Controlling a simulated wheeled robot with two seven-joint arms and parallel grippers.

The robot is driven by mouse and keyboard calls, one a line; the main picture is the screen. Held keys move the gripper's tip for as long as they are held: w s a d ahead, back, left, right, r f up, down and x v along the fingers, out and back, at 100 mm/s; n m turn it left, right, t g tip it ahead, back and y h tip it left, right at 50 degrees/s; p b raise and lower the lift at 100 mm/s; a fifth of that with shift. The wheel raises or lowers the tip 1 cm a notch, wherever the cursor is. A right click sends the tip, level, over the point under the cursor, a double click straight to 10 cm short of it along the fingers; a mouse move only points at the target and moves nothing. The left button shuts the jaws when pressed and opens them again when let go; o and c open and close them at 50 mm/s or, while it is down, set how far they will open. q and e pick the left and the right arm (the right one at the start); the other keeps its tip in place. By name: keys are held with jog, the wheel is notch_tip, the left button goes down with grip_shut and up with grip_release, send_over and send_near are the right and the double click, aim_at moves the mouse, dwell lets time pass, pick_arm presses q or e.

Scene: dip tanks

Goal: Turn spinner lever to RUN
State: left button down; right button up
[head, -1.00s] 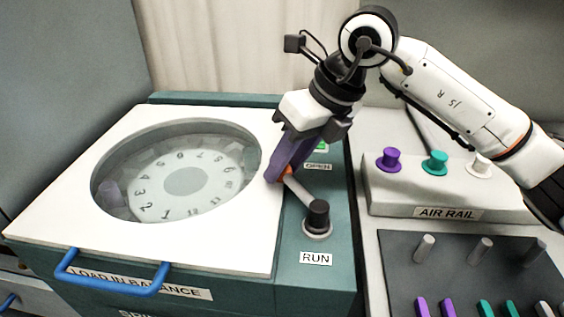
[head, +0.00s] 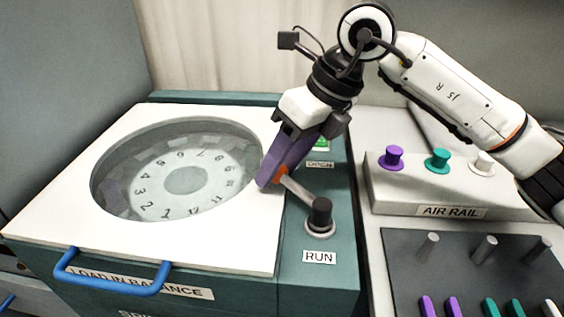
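The spinner (head: 290,266) is a teal box with a white lid and a round window showing a numbered dial. The arm points up and left from the pivot, toward the lid. The RUN label (head: 319,257) is below the pivot; the OPEN label (head: 319,164) is above, partly hidden. My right gripper (head: 270,179) has its purple fingers at the lever's orange end and looks shut on it. My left gripper is not in view.
A blue handle (head: 112,279) sticks out at the lid's front. The air rail (head: 447,211) with purple, teal and white knobs stands at right. A dark tray (head: 395,258) with grey pegs and coloured pieces lies in front of it.

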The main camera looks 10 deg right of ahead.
jog(key=v, duration=1)
jog(key=shift+r, duration=0.15)
